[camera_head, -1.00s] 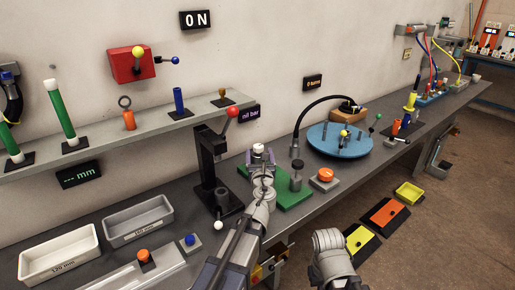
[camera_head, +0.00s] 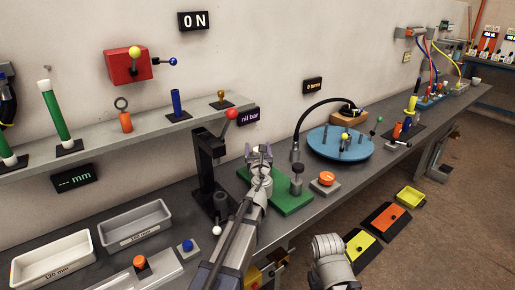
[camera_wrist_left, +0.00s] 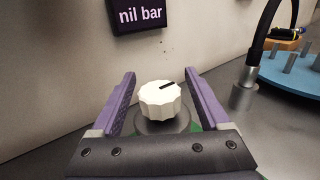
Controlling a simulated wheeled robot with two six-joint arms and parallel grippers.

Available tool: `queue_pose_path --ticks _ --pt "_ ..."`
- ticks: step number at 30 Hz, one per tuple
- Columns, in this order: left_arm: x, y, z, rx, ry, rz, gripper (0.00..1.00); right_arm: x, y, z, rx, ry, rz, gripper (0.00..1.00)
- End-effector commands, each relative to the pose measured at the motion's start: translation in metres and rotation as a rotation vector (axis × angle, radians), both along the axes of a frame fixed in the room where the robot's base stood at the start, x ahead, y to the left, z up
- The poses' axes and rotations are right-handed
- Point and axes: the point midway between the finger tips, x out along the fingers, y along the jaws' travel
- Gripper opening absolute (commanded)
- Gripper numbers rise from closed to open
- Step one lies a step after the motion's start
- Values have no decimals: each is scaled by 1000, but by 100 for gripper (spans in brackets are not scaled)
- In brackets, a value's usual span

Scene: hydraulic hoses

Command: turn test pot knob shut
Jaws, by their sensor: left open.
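The test pot knob is a white, ridged, round knob (camera_wrist_left: 160,98) with a dark line mark on its top, in the middle of the left wrist view. It sits on a dark round base (camera_wrist_left: 163,127). My left gripper (camera_wrist_left: 166,98) is open, with one purple finger on each side of the knob and visible gaps between fingers and knob. In the head view my left gripper (camera_head: 259,156) is over the green plate (camera_head: 293,203), and it partly hides the knob. My right gripper does not show.
A display reading "nil bar" (camera_wrist_left: 140,14) hangs on the wall behind the knob. A black press with a red-ball lever (camera_head: 210,165) stands close on the left. A grey post (camera_head: 297,180), an orange button (camera_head: 326,179) and a blue turntable (camera_head: 340,150) stand to the right.

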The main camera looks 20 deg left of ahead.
Motion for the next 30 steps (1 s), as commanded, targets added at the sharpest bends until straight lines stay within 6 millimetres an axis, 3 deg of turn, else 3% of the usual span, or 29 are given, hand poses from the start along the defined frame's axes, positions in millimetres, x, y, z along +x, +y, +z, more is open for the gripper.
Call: queue_pose_path --ticks 9,30 --pt "5 2 0 0 0 -1 78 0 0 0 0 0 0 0" --pt "5 1 0 0 0 0 0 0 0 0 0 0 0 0"
